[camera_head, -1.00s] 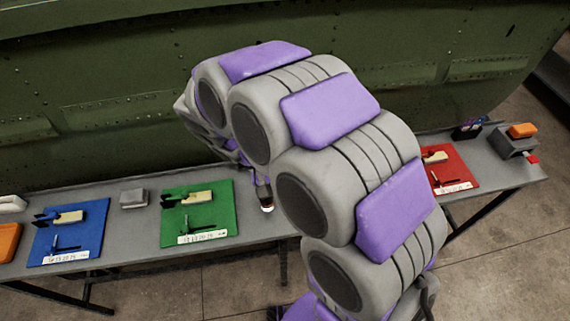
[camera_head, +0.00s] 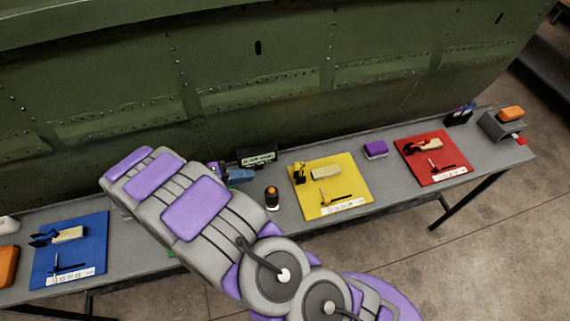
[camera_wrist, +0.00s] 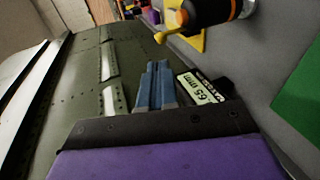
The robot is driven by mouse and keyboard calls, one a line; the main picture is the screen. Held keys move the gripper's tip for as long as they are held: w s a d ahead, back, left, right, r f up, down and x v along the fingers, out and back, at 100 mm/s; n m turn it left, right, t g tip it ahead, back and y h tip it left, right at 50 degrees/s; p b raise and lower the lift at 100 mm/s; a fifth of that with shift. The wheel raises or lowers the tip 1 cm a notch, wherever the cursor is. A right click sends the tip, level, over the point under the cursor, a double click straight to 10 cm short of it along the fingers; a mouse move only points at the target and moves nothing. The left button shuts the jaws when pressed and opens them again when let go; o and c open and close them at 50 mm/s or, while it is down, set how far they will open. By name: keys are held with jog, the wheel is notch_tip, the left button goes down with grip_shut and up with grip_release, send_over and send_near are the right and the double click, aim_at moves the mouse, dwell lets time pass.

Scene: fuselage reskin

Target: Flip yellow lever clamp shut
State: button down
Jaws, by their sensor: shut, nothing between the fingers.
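The yellow board (camera_head: 345,197) lies on the table, right of my gripper in the head view. The yellow lever clamp (camera_head: 299,173) is at its left edge, with its lever apparently standing up, beside a pale block (camera_head: 326,172). In the wrist view, a yellow rod-like part (camera_wrist: 170,36), seemingly of the clamp, shows at the top, partly hidden by a black and orange object (camera_wrist: 215,10). My gripper (camera_head: 241,175) is left of the board, apart from the clamp. Its blue fingers (camera_wrist: 156,84) are together and empty.
The black and orange object also stands between gripper and board in the head view (camera_head: 272,196). A dark labelled box (camera_head: 257,157) is just behind the gripper, near the green fuselage panel (camera_head: 250,90). Red (camera_head: 435,165) and blue boards (camera_head: 70,255) flank the scene.

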jog(key=shift+w+a+f+t, duration=0.25)
jog(key=shift+a+f+t, duration=0.05)
jog(key=shift+f+t, duration=0.1)
jog(key=shift+d, duration=0.1)
jog(key=b+x, duration=0.1)
jog(key=x, duration=1.2)
jog(key=shift+d, duration=0.2)
